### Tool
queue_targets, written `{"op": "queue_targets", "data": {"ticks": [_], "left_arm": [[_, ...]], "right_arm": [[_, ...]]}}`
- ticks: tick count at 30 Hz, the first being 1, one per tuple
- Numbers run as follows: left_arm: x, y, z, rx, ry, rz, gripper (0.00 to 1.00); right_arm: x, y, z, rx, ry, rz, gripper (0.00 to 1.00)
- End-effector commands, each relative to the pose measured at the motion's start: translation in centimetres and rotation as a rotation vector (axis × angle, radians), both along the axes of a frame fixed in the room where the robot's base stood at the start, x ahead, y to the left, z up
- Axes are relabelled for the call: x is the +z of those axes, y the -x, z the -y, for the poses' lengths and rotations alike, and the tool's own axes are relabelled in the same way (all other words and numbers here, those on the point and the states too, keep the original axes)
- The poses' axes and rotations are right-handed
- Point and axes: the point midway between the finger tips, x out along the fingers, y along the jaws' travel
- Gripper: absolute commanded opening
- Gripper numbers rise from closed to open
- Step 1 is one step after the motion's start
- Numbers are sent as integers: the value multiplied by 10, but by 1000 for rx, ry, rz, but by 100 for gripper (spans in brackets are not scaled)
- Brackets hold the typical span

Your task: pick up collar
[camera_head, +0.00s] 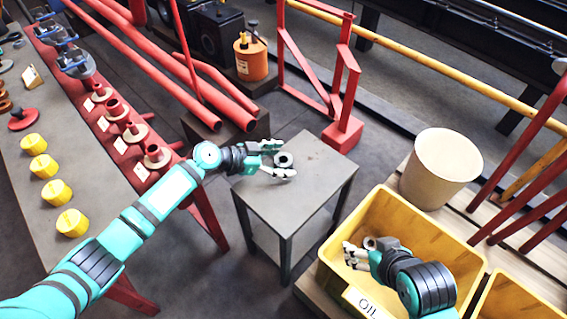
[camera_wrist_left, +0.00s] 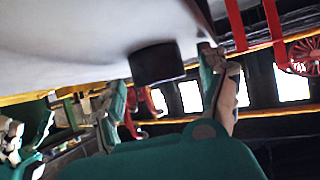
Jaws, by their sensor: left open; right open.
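The collar (camera_head: 284,160), a small grey ring with a dark hole, sits on the top of a small grey table (camera_head: 318,165). My left gripper (camera_head: 288,161) is open at the table top, with its fingers on either side of the collar. In the left wrist view a dark short cylinder (camera_wrist_left: 157,64), which looks like the collar, stands against the pale surface between the fingers. I cannot tell whether either finger touches it. My right gripper (camera_head: 350,256) is open over the yellow crate (camera_head: 330,262); a small grey round part (camera_head: 370,242) shows beside it.
A beige bin (camera_head: 440,168) stands behind the crate.

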Motion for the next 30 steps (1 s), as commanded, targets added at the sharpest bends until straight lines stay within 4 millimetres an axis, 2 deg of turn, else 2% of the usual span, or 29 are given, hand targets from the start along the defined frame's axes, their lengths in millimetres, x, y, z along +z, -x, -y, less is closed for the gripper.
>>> {"op": "queue_targets", "data": {"ticks": [6,7,24,30], "left_arm": [[-1,0,1,0,-1,0,77],[-1,0,1,0,-1,0,74],[-1,0,0,0,-1,0,0],[1,-1,1,0,2,2,0]], "right_arm": [[1,-1,0,0,-1,7,72],[1,-1,0,0,-1,6,72],[1,-1,0,0,-1,6,72],[1,-1,0,0,-1,5,72]]}}
